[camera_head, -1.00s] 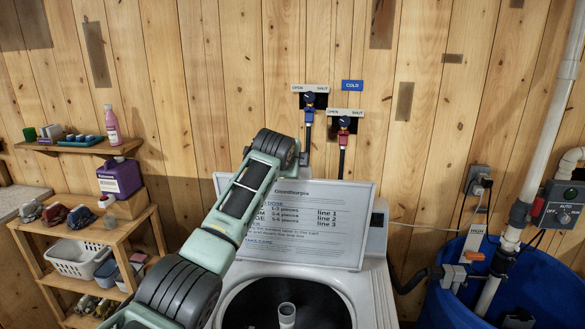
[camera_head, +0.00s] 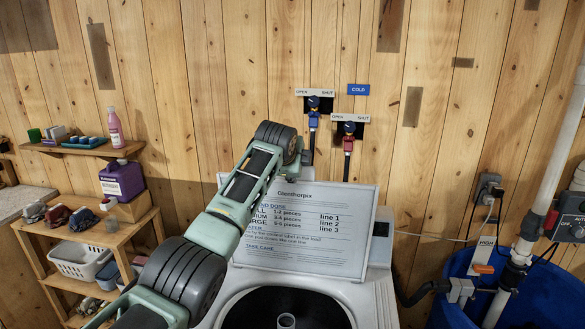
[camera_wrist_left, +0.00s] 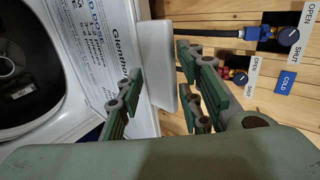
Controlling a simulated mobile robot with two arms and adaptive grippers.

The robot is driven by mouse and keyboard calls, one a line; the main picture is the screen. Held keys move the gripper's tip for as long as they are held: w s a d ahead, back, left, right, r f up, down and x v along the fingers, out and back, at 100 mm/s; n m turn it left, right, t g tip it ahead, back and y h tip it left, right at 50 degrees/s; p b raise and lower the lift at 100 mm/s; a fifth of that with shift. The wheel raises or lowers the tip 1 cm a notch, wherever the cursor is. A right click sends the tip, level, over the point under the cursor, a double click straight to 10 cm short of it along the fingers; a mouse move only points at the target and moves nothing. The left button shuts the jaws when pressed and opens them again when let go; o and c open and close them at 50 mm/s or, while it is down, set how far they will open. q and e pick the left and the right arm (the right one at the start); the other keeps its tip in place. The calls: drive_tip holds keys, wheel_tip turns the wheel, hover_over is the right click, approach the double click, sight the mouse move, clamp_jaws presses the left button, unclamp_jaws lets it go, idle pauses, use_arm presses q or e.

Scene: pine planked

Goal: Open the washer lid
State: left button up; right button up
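The washer lid (camera_head: 300,235) stands raised, leaning back toward the wall, its printed face toward me. Below it, the washer's round tub opening (camera_head: 285,308) is uncovered, with a pale central post inside. My left arm crosses in front of the lid's left part and ends above its top edge; the gripper is mostly hidden there. In the left wrist view, my left gripper (camera_wrist_left: 160,80) has its green fingers spread apart. One finger overlaps the lid's printed face (camera_wrist_left: 100,50), and a white panel shows between the fingers. Contact cannot be told. My right gripper is not in view.
Blue and red valves (camera_head: 349,130) with hoses sit on the plank wall just behind the lid. A blue barrel (camera_head: 545,300) with pipes stands at right. Wooden shelves (camera_head: 110,240) with bottles and baskets stand at left.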

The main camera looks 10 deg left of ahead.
use_arm(q)
drive_tip(key=v, duration=1.1)
drive_tip(key=shift+s+r, duration=0.25)
drive_tip(key=shift+s, duration=0.05)
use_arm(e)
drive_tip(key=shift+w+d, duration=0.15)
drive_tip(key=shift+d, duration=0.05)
